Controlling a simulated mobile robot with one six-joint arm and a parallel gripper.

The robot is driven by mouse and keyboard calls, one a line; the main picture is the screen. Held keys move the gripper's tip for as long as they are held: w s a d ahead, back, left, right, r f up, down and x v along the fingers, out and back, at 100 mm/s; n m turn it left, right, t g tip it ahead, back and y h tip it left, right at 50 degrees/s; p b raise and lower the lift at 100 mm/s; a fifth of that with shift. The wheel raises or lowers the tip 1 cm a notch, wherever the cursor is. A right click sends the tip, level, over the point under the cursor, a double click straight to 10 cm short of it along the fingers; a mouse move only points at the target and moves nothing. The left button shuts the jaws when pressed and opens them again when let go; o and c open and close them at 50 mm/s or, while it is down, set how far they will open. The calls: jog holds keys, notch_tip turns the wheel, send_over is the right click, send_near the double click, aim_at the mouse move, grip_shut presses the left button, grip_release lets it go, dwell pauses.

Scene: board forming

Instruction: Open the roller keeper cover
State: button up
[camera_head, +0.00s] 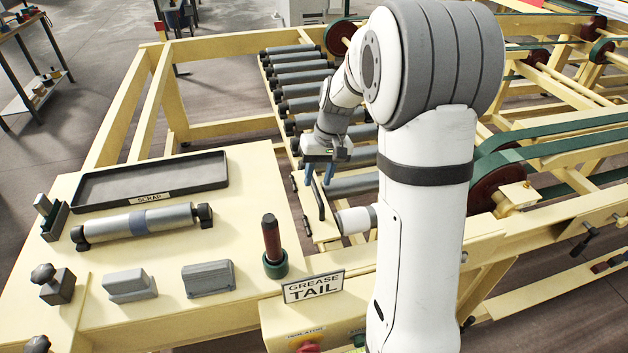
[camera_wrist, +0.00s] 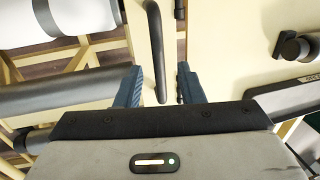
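A black bar handle (camera_wrist: 156,45) stands on a pale yellow surface in the wrist view. It also shows in the head view (camera_head: 319,203), just below my gripper, beside the roller bed. I take it as the keeper cover's handle; the cover's outline is hard to tell from the yellow frame. My gripper (camera_head: 319,173) points down at the handle. Nothing is held.
Several grey rollers (camera_head: 300,85) lie behind and beside my gripper. The yellow bench at left holds a scrap tray (camera_head: 100,190), a loose roller (camera_head: 140,222), grey blocks (camera_head: 208,279) and a grease stick (camera_head: 272,240).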

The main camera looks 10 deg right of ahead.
jog(key=shift+s+a+f, duration=0.1)
jog(key=shift+a+f, duration=0.05)
jog(key=shift+f, duration=0.95)
grip_shut()
